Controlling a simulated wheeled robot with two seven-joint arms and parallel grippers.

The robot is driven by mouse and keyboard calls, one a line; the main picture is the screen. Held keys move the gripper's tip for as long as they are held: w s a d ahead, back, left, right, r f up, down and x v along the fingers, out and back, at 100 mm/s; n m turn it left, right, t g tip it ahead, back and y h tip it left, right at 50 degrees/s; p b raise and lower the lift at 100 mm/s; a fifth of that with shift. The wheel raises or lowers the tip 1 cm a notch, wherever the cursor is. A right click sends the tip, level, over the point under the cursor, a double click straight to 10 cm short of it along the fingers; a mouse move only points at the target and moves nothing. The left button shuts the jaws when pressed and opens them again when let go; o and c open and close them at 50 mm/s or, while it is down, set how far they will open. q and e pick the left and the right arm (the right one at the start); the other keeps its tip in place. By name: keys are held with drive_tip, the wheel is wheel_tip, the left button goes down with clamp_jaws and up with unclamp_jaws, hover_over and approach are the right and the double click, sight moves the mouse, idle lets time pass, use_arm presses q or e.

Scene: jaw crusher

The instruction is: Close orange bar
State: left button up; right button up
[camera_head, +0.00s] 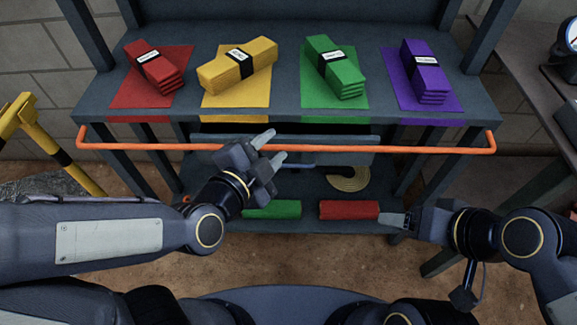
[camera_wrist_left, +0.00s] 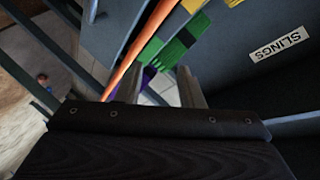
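The orange bar (camera_head: 380,150) runs across the front of the shelf unit, just below the top shelf's edge, with a bent end at each side.
The top shelf (camera_head: 190,105) holds folded slings on red, yellow, green and purple mats. The lower shelf holds a green block (camera_head: 273,209), a red block (camera_head: 348,210) and a coil (camera_head: 348,180). A yellow frame (camera_head: 50,140) stands left; a bench (camera_head: 520,80) stands right.

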sight(291, 150)
use_arm(q)
wheel_tip(291, 150, down, 5)
drive_tip(key=d+m+t+b, duration=0.2)
drive_tip(key=m+t+b, duration=0.1)
drive_tip(key=m+b, duration=0.15)
drive_tip(key=shift+m, duration=0.85)
drive_tip(key=x, duration=0.3)
drive_tip(key=b+x, duration=0.1)
drive_tip(key=x, duration=0.2)
drive_tip(key=shift+w+d+r, duration=0.15)
drive_tip(key=shift+w+r, duration=0.05)
drive_tip(key=shift+w, duration=0.15)
use_arm(e)
wheel_tip(291, 150, down, 8)
drive_tip(key=a, duration=0.1)
drive_tip(key=shift+f, duration=0.15)
use_arm(q)
clamp_jaws()
